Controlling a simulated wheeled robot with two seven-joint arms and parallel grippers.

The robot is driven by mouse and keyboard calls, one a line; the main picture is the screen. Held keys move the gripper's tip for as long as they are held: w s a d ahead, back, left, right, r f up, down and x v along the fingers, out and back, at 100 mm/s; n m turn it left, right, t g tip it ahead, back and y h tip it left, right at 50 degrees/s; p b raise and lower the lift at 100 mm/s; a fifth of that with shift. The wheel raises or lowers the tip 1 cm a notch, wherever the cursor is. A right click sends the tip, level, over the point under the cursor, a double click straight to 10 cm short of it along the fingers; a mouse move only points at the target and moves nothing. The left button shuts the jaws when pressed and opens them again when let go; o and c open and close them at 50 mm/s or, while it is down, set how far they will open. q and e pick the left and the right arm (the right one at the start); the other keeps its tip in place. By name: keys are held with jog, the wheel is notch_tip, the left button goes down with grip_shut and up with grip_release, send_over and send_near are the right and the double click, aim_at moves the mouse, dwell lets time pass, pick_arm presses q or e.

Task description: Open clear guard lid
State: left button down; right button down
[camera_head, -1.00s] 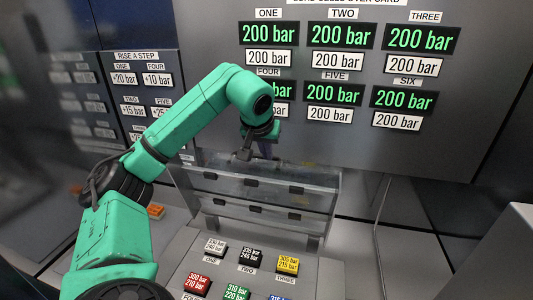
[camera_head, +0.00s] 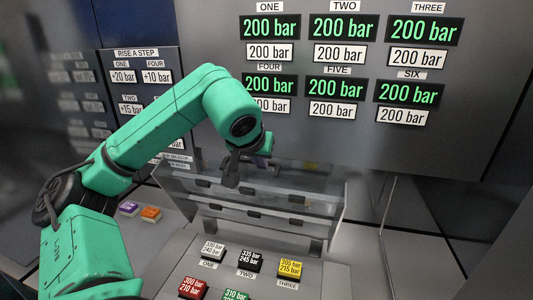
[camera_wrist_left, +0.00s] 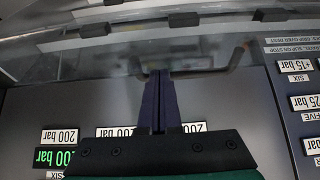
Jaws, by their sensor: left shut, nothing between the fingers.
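The clear guard lid (camera_head: 270,212) is a see-through panel with dark clips, standing raised and tilted behind the coloured keys in the head view. Its clear sheet also shows across the top of the left wrist view (camera_wrist_left: 210,42). My left gripper (camera_head: 231,180) is at the lid's upper part, left of its middle. In the left wrist view its dark purple fingers (camera_wrist_left: 158,78) are together with nothing between them, their tips close to a bar-like edge; I cannot tell whether they touch it. My right gripper is not in view.
Labelled keys in white, black (camera_head: 251,261), yellow (camera_head: 290,266), red (camera_head: 193,288) and green lie uncovered in front of the lid. Purple and orange blocks (camera_head: 150,213) lie at left. A wall panel with green pressure displays (camera_head: 343,28) stands behind.

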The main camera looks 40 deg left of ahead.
pick_arm(q)
jog(key=shift+w, duration=0.1)
jog(key=p+v, duration=0.6)
jog(key=v, duration=0.8)
jog(key=shift+s+r+p, duration=0.15)
jog(key=shift+s+p, duration=0.1)
jog(key=shift+p, duration=0.05)
jog(key=shift+w+d, duration=0.1)
jog(key=shift+w, duration=0.05)
